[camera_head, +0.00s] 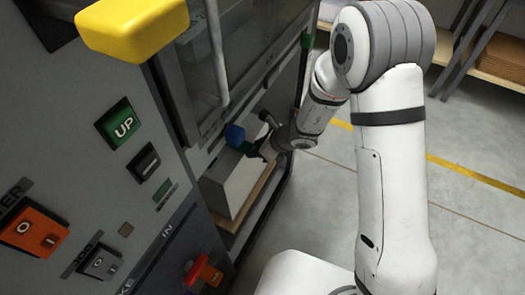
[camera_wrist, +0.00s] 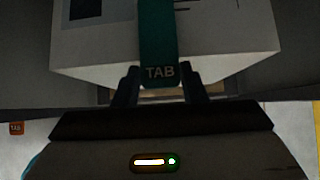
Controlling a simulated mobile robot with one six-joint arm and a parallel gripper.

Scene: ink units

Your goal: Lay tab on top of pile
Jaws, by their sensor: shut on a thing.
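The tab is a teal strip marked "TAB" (camera_wrist: 160,45) in the wrist view. My gripper (camera_wrist: 160,90) is shut on its lettered end, with one dark finger on each side. The strip runs away from the fingers across the view of the white pile (camera_wrist: 225,42). In the head view the pile (camera_head: 228,182) is a pale block inside the machine's open bay, and my gripper (camera_head: 262,145) is at its upper right edge. A small teal part of the tab (camera_head: 248,149) shows there. I cannot tell whether the tab touches the pile.
A wooden board (camera_head: 252,207) lies under the pile. The machine's panel (camera_head: 80,150) with buttons stands at left, with a grey bar (camera_head: 216,55) above the bay.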

